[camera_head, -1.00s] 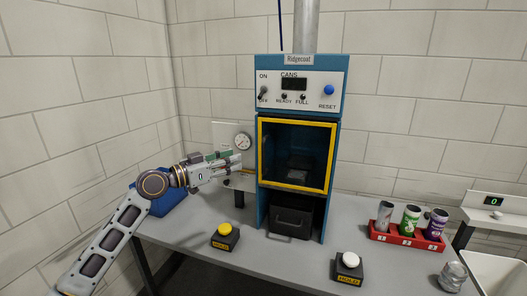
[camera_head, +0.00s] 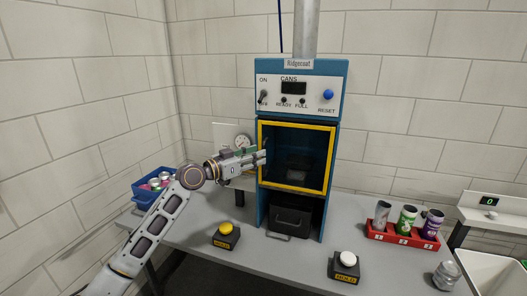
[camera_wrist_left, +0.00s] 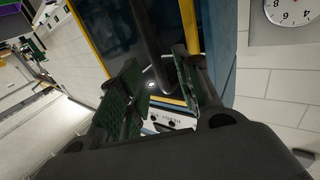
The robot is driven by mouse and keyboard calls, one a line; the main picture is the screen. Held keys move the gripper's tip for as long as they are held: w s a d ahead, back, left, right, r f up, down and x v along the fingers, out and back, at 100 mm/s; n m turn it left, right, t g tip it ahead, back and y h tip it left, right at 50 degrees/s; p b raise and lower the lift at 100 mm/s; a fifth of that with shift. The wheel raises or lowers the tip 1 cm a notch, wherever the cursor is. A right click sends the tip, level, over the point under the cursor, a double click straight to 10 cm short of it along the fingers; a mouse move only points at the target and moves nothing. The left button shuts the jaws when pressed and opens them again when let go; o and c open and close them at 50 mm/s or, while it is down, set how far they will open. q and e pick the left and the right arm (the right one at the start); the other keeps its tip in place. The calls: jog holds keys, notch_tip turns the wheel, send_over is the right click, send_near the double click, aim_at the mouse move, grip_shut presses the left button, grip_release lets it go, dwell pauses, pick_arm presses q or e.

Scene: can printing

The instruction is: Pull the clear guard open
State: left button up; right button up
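The clear guard (camera_head: 297,157) is a see-through panel in a yellow frame on the front of the blue machine. It looks closed in the head view. My left gripper (camera_head: 262,158) is at the left edge of the yellow frame. In the left wrist view my left gripper (camera_wrist_left: 155,88) has its two green-padded fingers apart. A dark bar (camera_wrist_left: 146,40), seemingly the guard's handle, shows between them; I cannot tell whether either finger touches it. The yellow frame (camera_wrist_left: 88,38) shows beside it. My right gripper is not in view.
A yellow button box (camera_head: 226,236) and a white button box (camera_head: 345,266) stand on the grey table in front. A red rack (camera_head: 402,236) with cans is at the right. A blue bin (camera_head: 147,192) with cans is at the left.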

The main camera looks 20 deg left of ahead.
aim_at(264, 172)
pick_arm(q)
jog(key=shift+p+x, duration=0.55)
jog(key=shift+x, duration=1.4)
grip_shut()
